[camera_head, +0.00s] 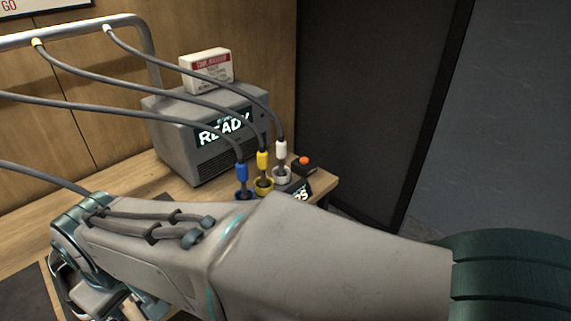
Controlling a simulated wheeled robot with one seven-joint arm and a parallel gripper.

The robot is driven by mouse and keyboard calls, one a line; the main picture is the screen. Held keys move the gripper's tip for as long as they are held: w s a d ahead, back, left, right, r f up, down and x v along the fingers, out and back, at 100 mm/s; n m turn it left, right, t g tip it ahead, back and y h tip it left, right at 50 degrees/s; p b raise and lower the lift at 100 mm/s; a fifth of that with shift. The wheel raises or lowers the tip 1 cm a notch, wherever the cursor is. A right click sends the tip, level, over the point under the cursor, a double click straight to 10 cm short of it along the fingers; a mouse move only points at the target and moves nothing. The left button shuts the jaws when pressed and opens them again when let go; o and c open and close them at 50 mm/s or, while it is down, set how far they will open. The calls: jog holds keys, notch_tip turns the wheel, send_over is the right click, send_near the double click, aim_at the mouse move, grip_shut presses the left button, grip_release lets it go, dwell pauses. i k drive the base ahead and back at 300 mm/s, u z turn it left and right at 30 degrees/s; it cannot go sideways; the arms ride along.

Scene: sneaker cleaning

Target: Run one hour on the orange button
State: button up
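The orange button (304,160) sits on top of a small dark box near the right end of the wooden bench. It is in plain sight and nothing touches it. Beside it, a dark display (301,191) shows the bright letters "RS"; the rest of it is hidden behind my arm. The grey machine (178,140) behind shows "READY" on its screen (224,127). My arm crosses the lower picture from right to left, and its wrist is at the lower left. I cannot make out my gripper's fingers there.
Cables with blue (241,173), yellow (263,160) and white (281,150) ends hang from a grey rail (62,34) to sockets left of the button. A red-labelled white box (207,71) stands on the machine. A dark panel (365,100) rises beyond the bench's right end.

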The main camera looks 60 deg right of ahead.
aim_at(303, 161)
jog(key=k, duration=0.95)
jog(key=z, duration=0.8)
jog(key=i, duration=0.8)
jog(key=z, duration=1)
jog(key=i, duration=0.4)
jog(key=z, duration=0.25)
